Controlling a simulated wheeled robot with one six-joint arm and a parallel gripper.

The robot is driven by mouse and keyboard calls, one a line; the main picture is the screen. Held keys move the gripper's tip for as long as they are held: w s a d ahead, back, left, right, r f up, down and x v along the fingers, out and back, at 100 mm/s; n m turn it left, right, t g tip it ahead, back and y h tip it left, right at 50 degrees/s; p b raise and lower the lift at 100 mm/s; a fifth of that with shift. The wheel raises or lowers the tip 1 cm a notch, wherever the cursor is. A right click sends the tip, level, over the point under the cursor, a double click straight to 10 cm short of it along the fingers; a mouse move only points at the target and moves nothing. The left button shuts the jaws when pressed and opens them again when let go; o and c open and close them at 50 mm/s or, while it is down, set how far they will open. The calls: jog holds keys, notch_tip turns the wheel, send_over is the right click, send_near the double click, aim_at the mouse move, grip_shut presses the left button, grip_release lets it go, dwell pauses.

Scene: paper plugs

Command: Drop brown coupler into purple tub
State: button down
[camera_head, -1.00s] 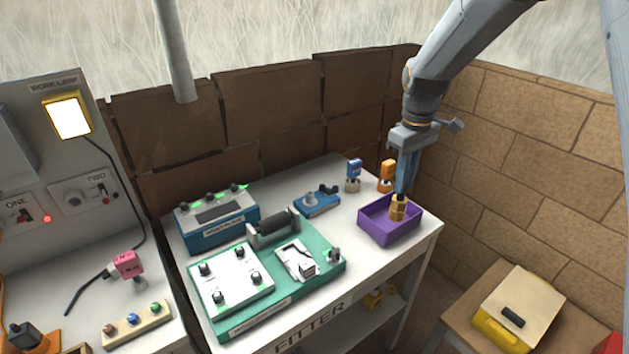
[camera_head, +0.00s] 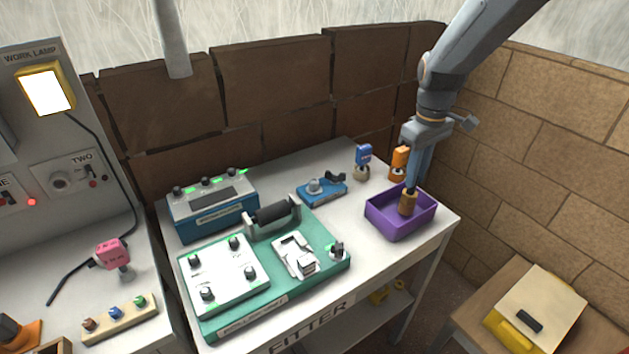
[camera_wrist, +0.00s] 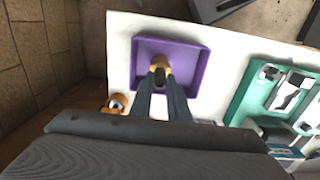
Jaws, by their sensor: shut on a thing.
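The brown coupler (camera_head: 407,203) is a small tan-brown piece held at the tips of my gripper (camera_head: 411,190). My gripper points down and is shut on it. The coupler is over and within the outline of the purple tub (camera_head: 398,230), at the right end of the white bench. I cannot tell whether it touches the tub floor. In the wrist view the coupler (camera_wrist: 159,64) shows between the fingertips (camera_wrist: 160,78), near one wall of the tub (camera_wrist: 204,70).
Behind the tub stand an orange plug (camera_head: 399,160) and a blue plug (camera_head: 363,157) on the bench (camera_head: 350,212). A green board (camera_head: 320,285) with devices lies to the left. A brick wall (camera_head: 535,140) is close on the right.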

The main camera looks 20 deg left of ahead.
jog(key=shift+f, duration=0.25)
jog(key=c, duration=1.6)
grip_release()
jog(key=shift+r+b, duration=1.25)
jog(key=shift+r, duration=2.7)
jog(key=shift+s+d, duration=0.1)
jog(key=s+d+f+m, duration=0.3)
jog(key=s+d, duration=0.2)
jog(key=s, duration=0.2)
jog(key=s+d+f+m+t, duration=0.1)
jog(key=s+d+f+m, duration=0.2)
jog(key=s+d, duration=0.3)
jog(key=s+d+f+m, duration=0.3)
jog(key=s+d, duration=0.3)
jog(key=s, duration=0.3)
jog(key=shift+s+m+b, duration=0.3)
jog(key=shift+m, duration=0.4)
